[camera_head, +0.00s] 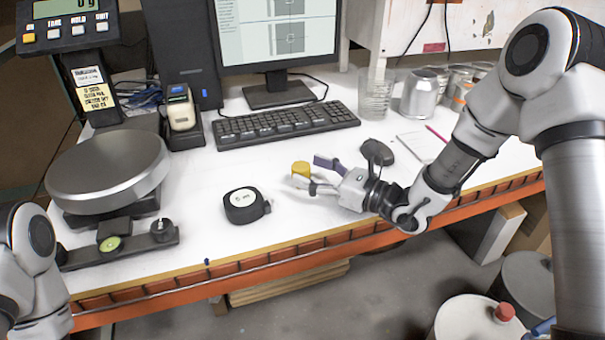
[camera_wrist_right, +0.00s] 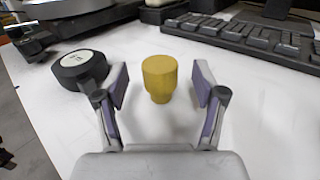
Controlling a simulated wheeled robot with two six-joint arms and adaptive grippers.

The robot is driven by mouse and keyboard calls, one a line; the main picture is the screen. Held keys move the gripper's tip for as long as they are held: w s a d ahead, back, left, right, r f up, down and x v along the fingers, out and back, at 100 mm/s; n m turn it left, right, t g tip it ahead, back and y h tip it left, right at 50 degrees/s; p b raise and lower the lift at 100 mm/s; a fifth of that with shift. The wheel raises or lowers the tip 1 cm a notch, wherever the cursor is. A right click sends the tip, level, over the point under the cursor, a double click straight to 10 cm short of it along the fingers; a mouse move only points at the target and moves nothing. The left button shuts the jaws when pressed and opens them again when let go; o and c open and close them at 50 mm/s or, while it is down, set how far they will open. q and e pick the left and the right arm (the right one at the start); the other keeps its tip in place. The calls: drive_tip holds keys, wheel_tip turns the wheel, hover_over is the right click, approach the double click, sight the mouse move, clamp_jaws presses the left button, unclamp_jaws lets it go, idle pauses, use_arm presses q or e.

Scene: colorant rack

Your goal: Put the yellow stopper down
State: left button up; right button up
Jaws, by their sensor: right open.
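The yellow stopper (camera_head: 300,169) stands upright on the white table, left of the mouse. In the right wrist view the stopper (camera_wrist_right: 159,78) is between my right gripper's fingers, with clear space on both sides. My right gripper (camera_head: 312,174) is open, its fingers around the stopper but apart from it; it also shows in the right wrist view (camera_wrist_right: 160,90). The left arm shows at the lower left edge of the head view, but its gripper is out of view.
A black tape measure (camera_head: 242,205) lies left of the stopper. A keyboard (camera_head: 285,125) is behind it, and a mouse (camera_head: 377,152) is to the right. A scale with a round plate (camera_head: 108,168) stands at left. The table's orange front edge (camera_head: 270,256) is near.

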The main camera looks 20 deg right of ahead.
sight(309, 172)
drive_tip(key=x, duration=0.3)
drive_tip(key=shift+a+f, duration=0.1)
drive_tip(key=shift+a, duration=0.1)
drive_tip(key=shift+d, duration=0.1)
drive_tip(key=shift+s+d, duration=0.1)
drive_tip(key=shift+d, duration=0.05)
drive_tip(key=shift+c, duration=1.3)
drive_tip(key=c, duration=0.9)
drive_tip(key=shift+o, duration=0.2)
